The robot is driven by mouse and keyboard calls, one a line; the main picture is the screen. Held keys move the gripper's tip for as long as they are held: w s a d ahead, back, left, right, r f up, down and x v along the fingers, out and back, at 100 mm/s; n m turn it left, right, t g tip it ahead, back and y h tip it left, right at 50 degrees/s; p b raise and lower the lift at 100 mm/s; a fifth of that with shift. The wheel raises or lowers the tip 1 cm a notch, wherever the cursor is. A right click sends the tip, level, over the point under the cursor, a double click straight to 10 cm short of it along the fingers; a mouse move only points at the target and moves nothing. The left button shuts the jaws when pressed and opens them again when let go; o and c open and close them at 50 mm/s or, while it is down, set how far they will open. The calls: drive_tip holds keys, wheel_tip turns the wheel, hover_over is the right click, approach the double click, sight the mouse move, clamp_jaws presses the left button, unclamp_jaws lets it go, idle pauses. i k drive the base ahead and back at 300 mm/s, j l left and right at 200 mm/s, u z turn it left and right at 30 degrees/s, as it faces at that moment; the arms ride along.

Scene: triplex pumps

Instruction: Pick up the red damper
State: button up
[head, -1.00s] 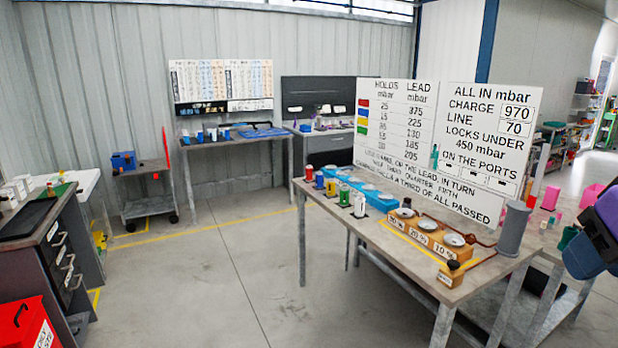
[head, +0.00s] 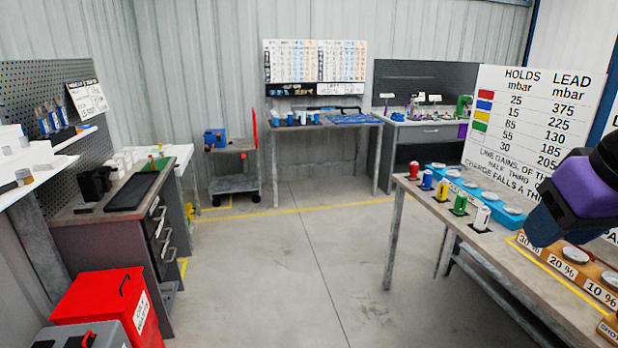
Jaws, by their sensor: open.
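The red damper (head: 414,170) is a small upright cylinder with a pale top. It stands at the far left end of the row on the right-hand table (head: 410,193). Beside it in the row stand the blue damper (head: 427,179), the yellow damper (head: 441,190), the green damper (head: 460,203) and the white damper (head: 481,217). My gripper (head: 545,225), dark with a purple and blue body behind it, shows at the right edge, above the wooden block and well away from the red damper. It is open; its fingertips are hard to make out.
A blue tray with round cups (head: 470,183) lies behind the dampers. A wooden block with percent labels (head: 565,262) is at the table's near end. A red bin (head: 115,300) and dark cabinet (head: 115,220) stand left. The middle floor (head: 310,260) is clear.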

sight(415, 165)
drive_tip(key=i+j+u, duration=0.2)
drive_tip(key=i, duration=0.45)
drive_tip(key=i+j+u, duration=0.2)
drive_tip(key=i, duration=0.5)
drive_tip(key=i+z, duration=0.2)
drive_tip(key=i, duration=0.5)
drive_tip(key=i+j+z, duration=0.1)
drive_tip(key=i+z, duration=0.15)
drive_tip(key=i, duration=0.5)
drive_tip(key=i+l+z, duration=0.1)
drive_tip(key=i+z, duration=0.2)
drive_tip(key=z, duration=0.15)
drive_tip(key=i+z, duration=0.35)
drive_tip(key=z, duration=0.15)
drive_tip(key=i+j+z, duration=0.1)
drive_tip(key=i+z, duration=0.2)
drive_tip(key=z, duration=0.15)
